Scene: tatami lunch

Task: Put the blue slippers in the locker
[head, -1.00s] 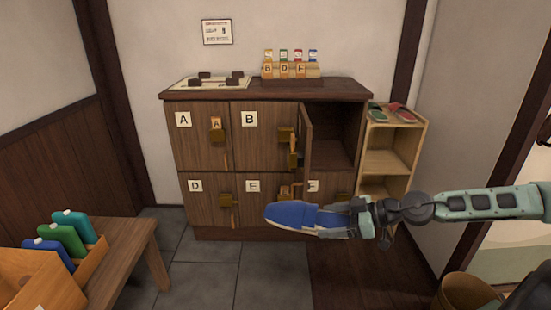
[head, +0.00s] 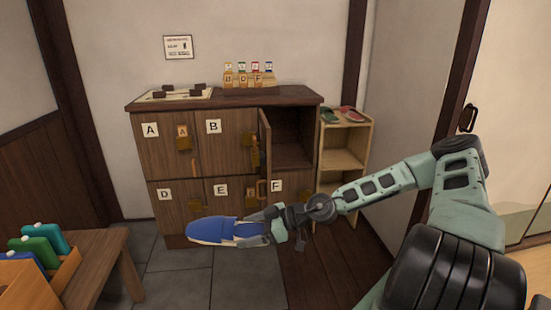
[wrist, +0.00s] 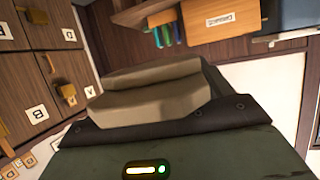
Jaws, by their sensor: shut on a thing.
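The blue slippers (head: 212,230), with pale soles, are held in my gripper (head: 268,228), toe pointing left. They hang in front of the lower locker doors, above the grey floor tiles. I cannot clearly separate the two slippers. The wooden locker (head: 165,165) has doors lettered A, B, D, E and F. Its upper right compartment (head: 293,140) is open and looks empty, its door (head: 265,150) swung out toward me. My slippers are below and left of that opening. In the wrist view, tan shapes fill the middle and the slippers' blue is not visible.
A light shelf (head: 340,165) holding red and green footwear stands right of the locker. Tagged keys (head: 242,80) stand on top. Floor between bench and locker is clear.

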